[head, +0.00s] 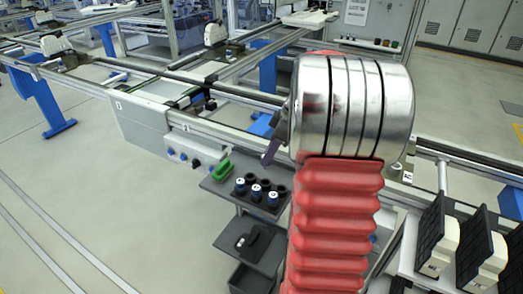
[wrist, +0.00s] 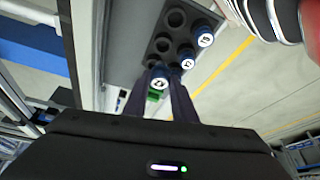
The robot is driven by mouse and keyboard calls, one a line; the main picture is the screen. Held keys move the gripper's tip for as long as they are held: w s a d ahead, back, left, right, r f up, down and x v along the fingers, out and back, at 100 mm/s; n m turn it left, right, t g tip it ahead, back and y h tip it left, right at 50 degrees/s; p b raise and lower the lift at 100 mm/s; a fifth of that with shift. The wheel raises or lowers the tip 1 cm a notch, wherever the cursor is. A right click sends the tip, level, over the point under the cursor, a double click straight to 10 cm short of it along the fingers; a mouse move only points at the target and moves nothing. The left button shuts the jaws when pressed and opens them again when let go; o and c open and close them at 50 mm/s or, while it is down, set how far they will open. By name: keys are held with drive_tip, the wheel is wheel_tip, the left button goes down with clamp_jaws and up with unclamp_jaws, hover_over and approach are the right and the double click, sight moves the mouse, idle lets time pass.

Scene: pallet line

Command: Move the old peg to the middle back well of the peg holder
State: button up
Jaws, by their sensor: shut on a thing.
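The peg holder (head: 229,188) is a dark block on a cart shelf. In the head view, blue pegs with white tops stand in its front row, at the left (head: 240,185), middle (head: 256,190) and right (head: 272,198). Its back wells look empty, including the middle back well (head: 266,184). My gripper (head: 268,157) is above the holder, fingers pointing down-left. In the wrist view, a blue peg with a white marked top (wrist: 158,80) is between my fingertips; I take it as the old peg, shut in the gripper. Its lower end is hidden. The wrist view shows the holder (wrist: 150,35) beyond.
A green object (head: 222,171) lies left of the holder. A conveyor rail (head: 240,92) runs behind the cart. A lower shelf holds a black object (head: 252,240). Black panels on white holders (head: 437,235) stand at the right.

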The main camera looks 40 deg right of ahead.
sight(270, 163)
drive_tip(key=shift+w+a+f, duration=0.1)
idle(0.3)
drive_tip(key=shift+f, duration=2.65)
drive_tip(key=shift+f, duration=1.25)
idle(1.6)
idle(0.3)
drive_tip(key=o, duration=1.1)
drive_tip(key=shift+o, duration=0.3)
drive_tip(key=o, duration=0.4)
drive_tip(key=shift+c, duration=0.2)
